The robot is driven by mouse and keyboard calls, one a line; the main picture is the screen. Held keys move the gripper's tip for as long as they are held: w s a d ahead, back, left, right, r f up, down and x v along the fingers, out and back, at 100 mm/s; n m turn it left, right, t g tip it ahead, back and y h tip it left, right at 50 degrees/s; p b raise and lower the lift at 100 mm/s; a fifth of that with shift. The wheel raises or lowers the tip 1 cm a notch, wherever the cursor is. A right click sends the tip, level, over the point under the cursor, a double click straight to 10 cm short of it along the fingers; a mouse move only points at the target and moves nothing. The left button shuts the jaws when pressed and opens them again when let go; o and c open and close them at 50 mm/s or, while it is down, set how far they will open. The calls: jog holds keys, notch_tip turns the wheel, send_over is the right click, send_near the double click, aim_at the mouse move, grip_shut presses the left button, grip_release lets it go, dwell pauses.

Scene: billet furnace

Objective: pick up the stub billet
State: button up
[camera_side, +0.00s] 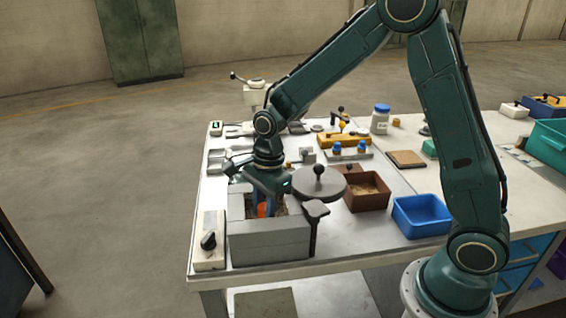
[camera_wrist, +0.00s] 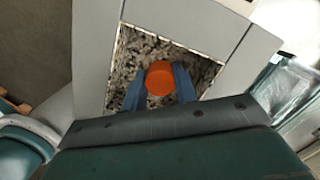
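The stub billet (camera_wrist: 159,78) is a short, glowing orange cylinder inside the open furnace chamber. It also shows in the side view (camera_side: 262,210), partly hidden by my gripper. My gripper (camera_wrist: 160,86) reaches down into the chamber, with one blue finger on each side of the billet. No gap shows between the fingers and the billet, so they look shut on it. The furnace (camera_side: 269,243) is a grey block box at the table's front left, with a speckled lining (camera_wrist: 124,67). Whether the billet touches the chamber floor is hidden.
A round grey lid (camera_side: 319,184) on a stand is right of the furnace. A control box with a black knob (camera_side: 208,240) stands on its left. A brown bin (camera_side: 367,192) and a blue bin (camera_side: 421,215) lie farther right. The chamber walls surround the fingers closely.

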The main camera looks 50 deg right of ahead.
aim_at(264, 206)
grip_shut()
jog(key=shift+r, duration=0.15)
jog(key=shift+r, duration=0.25)
notch_tip(264, 206, up, 19)
jog(key=shift+r, duration=0.15)
dwell(0.7)
jog(key=s+d+f+m, duration=0.1)
jog(key=s+d+m, duration=0.3)
jog(key=d, duration=0.5)
jog(key=s+d+f+m, duration=0.1)
jog(key=s+d+m, duration=0.4)
jog(key=d, duration=0.4)
jog(key=s+d+f+m+t+h, duration=0.1)
jog(key=s+d+m, duration=0.3)
jog(key=d, duration=0.5)
jog(key=shift+s+d+f+m, duration=0.15)
jog(key=shift+s+f+m, duration=0.1)
jog(key=shift+f+m, duration=0.35)
